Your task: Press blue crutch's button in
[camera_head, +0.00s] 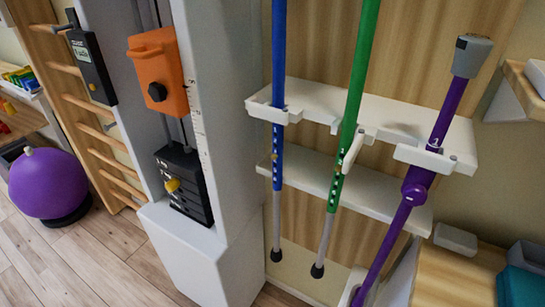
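The blue crutch (278,60) stands near upright in the white rack (400,115), its upper end cut off by the top of the picture. Its blue tube has a row of small holes, and a small brassy button (274,157) shows on the tube between the two shelves. Below, a grey lower tube (276,215) ends in a dark rubber foot (276,255). I cannot tell how far the button sticks out. Neither of my grippers is in view.
A tilted green crutch (361,65) and a purple one (447,115) stand to the right in the same rack. A white weight machine (215,120) with an orange block (157,72) is close on the left. A purple ball (47,182) lies beyond it.

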